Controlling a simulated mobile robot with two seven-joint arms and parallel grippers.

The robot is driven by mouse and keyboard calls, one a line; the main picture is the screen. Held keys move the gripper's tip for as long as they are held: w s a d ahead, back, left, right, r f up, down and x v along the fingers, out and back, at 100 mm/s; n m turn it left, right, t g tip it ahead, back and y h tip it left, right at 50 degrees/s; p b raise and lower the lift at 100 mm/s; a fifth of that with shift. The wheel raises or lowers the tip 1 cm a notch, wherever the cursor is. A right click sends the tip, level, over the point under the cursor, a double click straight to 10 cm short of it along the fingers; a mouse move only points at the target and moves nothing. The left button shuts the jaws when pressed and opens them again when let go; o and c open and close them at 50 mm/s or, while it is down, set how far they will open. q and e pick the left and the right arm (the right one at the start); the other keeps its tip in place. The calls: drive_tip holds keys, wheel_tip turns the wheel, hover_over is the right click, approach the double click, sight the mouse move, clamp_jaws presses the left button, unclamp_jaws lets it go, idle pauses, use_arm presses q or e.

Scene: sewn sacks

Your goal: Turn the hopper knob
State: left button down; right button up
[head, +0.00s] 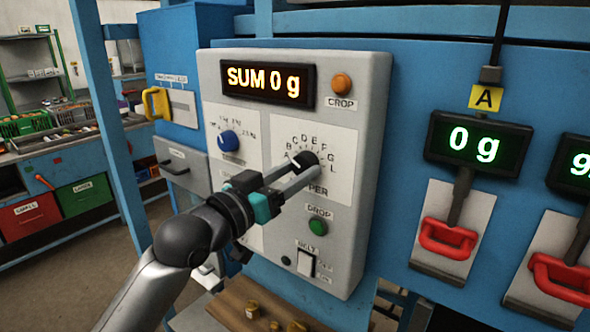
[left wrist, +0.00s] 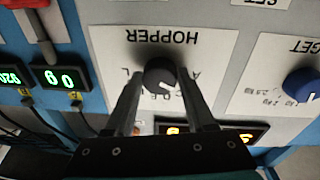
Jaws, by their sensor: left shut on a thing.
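The hopper knob (head: 308,160) is a black round knob with a white pointer mark on the grey control panel (head: 374,120). In the left wrist view the knob (left wrist: 160,76) sits between the tips of the left gripper (left wrist: 160,84), under the upside-down word HOPPER. My right gripper is not in view.
The panel also has a SUM 0 g display (head: 264,82), a blue knob (head: 228,141), an orange CROP button (head: 341,83), a green DROP button (head: 318,226) and a white BELT switch (head: 306,263). Red handles (head: 447,239) stick out at right.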

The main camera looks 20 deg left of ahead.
use_arm(q)
drive_tip(key=shift+f, duration=0.1)
drive_tip(key=shift+c, duration=1.2)
unclamp_jaws()
drive_tip(key=p+v, duration=0.3)
drive_tip(key=v, duration=1.2)
drive_tip(key=shift+s, duration=0.1)
